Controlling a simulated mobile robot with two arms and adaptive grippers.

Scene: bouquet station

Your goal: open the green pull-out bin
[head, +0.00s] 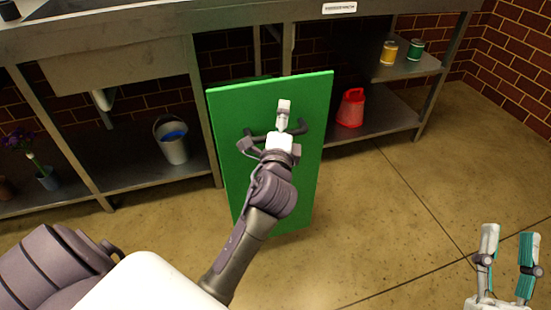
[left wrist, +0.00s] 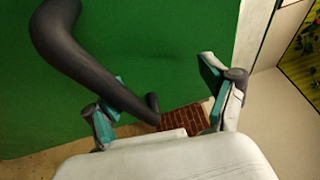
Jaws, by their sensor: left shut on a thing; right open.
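The green pull-out bin (head: 230,180) shows its tall flat front in the middle of the head view, standing forward of the bench's front edge. A little green shows behind its top edge; its depth is hidden. A dark bar handle (head: 302,128) is on the upper front. My left gripper (head: 281,125) is at this handle and shut on it, hiding its middle. In the left wrist view the handle (left wrist: 88,70) curves across the green front beside my fingers. My right gripper (head: 509,240) is open and empty over the floor at the lower right.
A metal bench (head: 235,18) spans the back. On its lower shelves are a bucket (head: 173,142), a red container (head: 351,108) and a flower pot (head: 47,179); yellow (head: 389,53) and green (head: 415,50) spools sit higher. The floor (head: 390,220) to the right is clear.

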